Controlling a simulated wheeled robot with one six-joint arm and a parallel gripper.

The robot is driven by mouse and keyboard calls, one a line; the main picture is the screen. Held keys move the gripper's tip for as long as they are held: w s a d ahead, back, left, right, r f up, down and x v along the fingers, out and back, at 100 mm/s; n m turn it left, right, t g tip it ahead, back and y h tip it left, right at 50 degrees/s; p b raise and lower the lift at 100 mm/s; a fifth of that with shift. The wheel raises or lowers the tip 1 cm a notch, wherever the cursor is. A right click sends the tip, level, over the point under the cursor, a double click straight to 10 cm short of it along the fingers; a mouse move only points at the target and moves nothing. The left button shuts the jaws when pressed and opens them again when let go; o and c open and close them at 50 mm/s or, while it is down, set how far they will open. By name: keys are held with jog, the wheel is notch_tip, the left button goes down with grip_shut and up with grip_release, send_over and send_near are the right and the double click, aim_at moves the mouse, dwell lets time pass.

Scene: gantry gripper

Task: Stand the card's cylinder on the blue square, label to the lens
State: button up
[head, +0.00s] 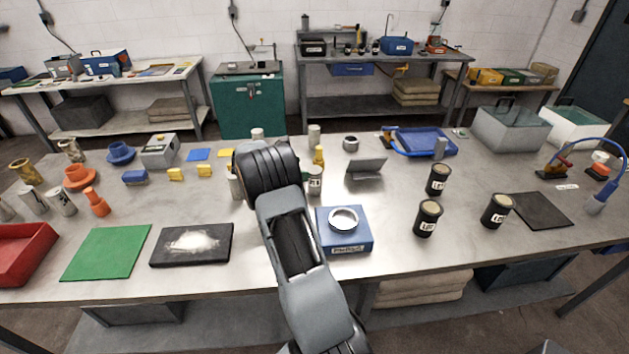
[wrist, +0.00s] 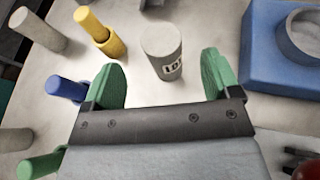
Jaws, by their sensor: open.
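A grey cylinder (wrist: 163,50) with a black-and-white label reading roughly "L0" stands upright just ahead of and between the green fingertips of my gripper (wrist: 162,66). The fingers are apart and do not visibly touch it. In the head view this labelled cylinder (head: 315,180) stands right of my arm, whose wrist hides the gripper. A flat blue square (head: 198,154) lies at the back left of the table. A tilted grey plate (head: 366,168), perhaps the card's stand, shows no readable text. I cannot tell which thing is the lens.
A blue box with a pale ring (head: 345,238) stands right of my arm, also in the wrist view (wrist: 262,70). A yellow stepped piece (wrist: 102,36) and a blue peg (wrist: 66,88) stand left of the cylinder. Several black labelled cans (head: 428,218) stand right.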

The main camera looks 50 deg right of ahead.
aim_at(316, 169)
jog(key=shift+p+x, duration=1)
jog(key=shift+x, duration=2.3)
jog(key=shift+r, duration=0.1)
jog(key=shift+c, duration=0.3)
jog(key=c, duration=1.3)
